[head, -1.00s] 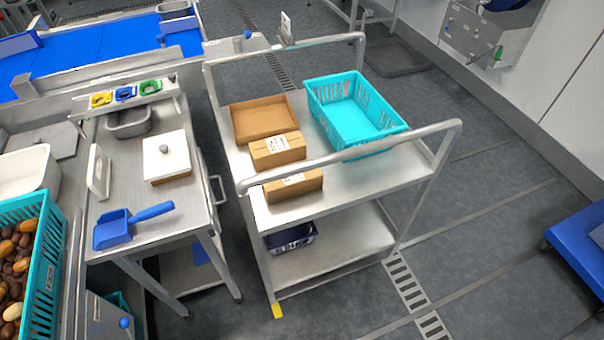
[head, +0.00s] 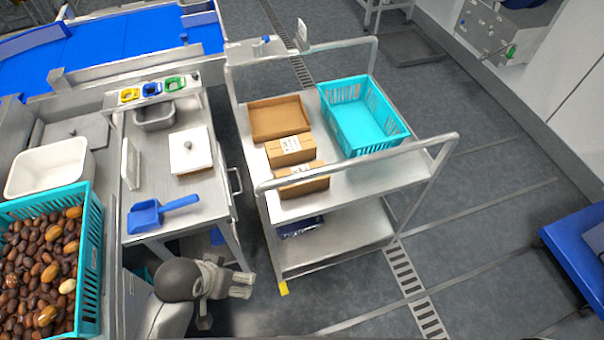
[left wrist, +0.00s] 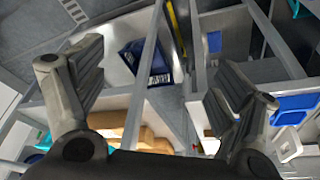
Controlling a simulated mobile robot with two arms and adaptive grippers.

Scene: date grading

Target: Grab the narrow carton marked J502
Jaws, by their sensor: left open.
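Two brown cartons with white labels sit on the upper shelf of the metal cart: a rear carton (head: 289,150) and a front carton (head: 304,184), partly behind the cart's front rail. The label print is too small to read, so I cannot tell which is J502. My left gripper (head: 246,284) is open and empty, left of the cart and apart from both cartons. In the left wrist view, its two fingers (left wrist: 158,72) are spread, with brown cardboard shapes (left wrist: 148,138) low in the picture. My right gripper is not in view.
An open brown box (head: 279,104) and a teal basket (head: 341,128) share the shelf. The cart's front rail (head: 360,163) stands before the cartons. A side table (head: 180,225) with a blue scoop stands left.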

